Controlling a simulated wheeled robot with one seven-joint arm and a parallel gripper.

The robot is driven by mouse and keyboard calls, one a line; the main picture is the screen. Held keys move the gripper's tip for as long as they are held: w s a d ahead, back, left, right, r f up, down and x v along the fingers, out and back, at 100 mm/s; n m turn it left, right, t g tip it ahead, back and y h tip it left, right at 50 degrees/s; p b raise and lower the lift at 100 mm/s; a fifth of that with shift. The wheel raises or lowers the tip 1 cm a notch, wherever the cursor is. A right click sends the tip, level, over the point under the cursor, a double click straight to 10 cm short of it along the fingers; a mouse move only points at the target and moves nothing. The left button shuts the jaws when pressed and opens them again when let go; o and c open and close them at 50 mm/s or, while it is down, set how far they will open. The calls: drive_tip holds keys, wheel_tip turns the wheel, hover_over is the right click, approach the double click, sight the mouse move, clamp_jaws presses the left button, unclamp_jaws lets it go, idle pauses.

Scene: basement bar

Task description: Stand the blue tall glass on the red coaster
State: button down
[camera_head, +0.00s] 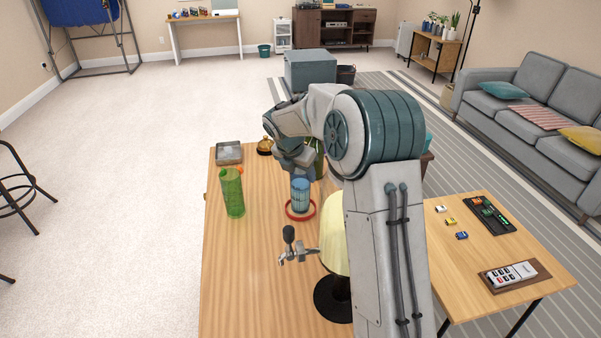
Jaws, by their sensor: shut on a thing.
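The blue tall glass (300,197) is upright over the red coaster (299,217) on the wooden bar top. The coaster's rim shows around the base of the glass. I cannot tell whether the base touches the coaster or is slightly above it. My gripper (300,180) comes down from above and is shut on the upper part of the blue tall glass. My arm hides part of the bar top to the right, and the fingers are small in this view.
A green tall glass (232,193) stands left of the coaster. A grey tray (229,153) and a gold bell (265,147) are at the far end. A beer tap (289,238) stands nearer. A green bottle (319,160) is partly hidden behind my arm. The near left bar top is clear.

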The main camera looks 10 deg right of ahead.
drive_tip(key=shift+f, duration=0.2)
drive_tip(key=shift+f, duration=0.2)
drive_tip(key=c, duration=0.6)
unclamp_jaws()
drive_tip(key=shift+o, duration=0.2)
drive_tip(key=v, duration=1.2)
drive_tip(key=shift+a+r, duration=0.1)
drive_tip(key=shift+r, duration=0.05)
